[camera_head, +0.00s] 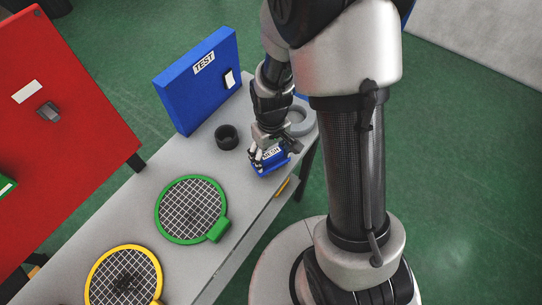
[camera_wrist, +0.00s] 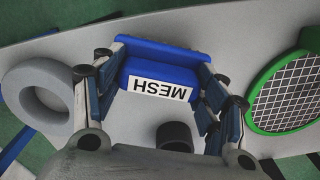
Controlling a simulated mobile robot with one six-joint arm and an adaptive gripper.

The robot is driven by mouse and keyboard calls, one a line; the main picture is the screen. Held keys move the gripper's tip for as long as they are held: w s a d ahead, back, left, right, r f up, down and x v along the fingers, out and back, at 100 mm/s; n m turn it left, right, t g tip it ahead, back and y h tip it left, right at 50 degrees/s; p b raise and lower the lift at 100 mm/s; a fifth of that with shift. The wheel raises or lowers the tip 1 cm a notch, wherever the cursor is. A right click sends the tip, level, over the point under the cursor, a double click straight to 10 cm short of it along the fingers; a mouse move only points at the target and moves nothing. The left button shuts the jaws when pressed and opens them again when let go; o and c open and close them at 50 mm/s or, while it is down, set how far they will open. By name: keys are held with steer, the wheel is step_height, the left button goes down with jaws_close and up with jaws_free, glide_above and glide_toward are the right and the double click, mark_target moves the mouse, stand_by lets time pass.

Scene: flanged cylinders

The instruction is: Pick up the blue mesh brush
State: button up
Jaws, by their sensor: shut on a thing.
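The blue mesh brush (camera_wrist: 160,66) is a blue block with a white label reading MESH. In the wrist view it sits between the two fingers of my gripper (camera_wrist: 158,92), which is shut on it from both sides. In the head view the brush (camera_head: 271,161) is at the table's right part near its front edge, with my gripper (camera_head: 268,150) over it. The fingers hide part of the brush there. I cannot tell whether it touches the table.
On the grey table (camera_head: 150,190) stand a green round mesh (camera_head: 191,208), a yellow one (camera_head: 124,278), a black cup (camera_head: 227,137) and a grey ring (camera_head: 300,120). A blue TEST box (camera_head: 195,85) stands at the back. A red cabinet (camera_head: 60,110) is left.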

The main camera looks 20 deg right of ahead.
mark_target(271, 153)
step_height(271, 153, up, 18)
steer(key=p, duration=0.5)
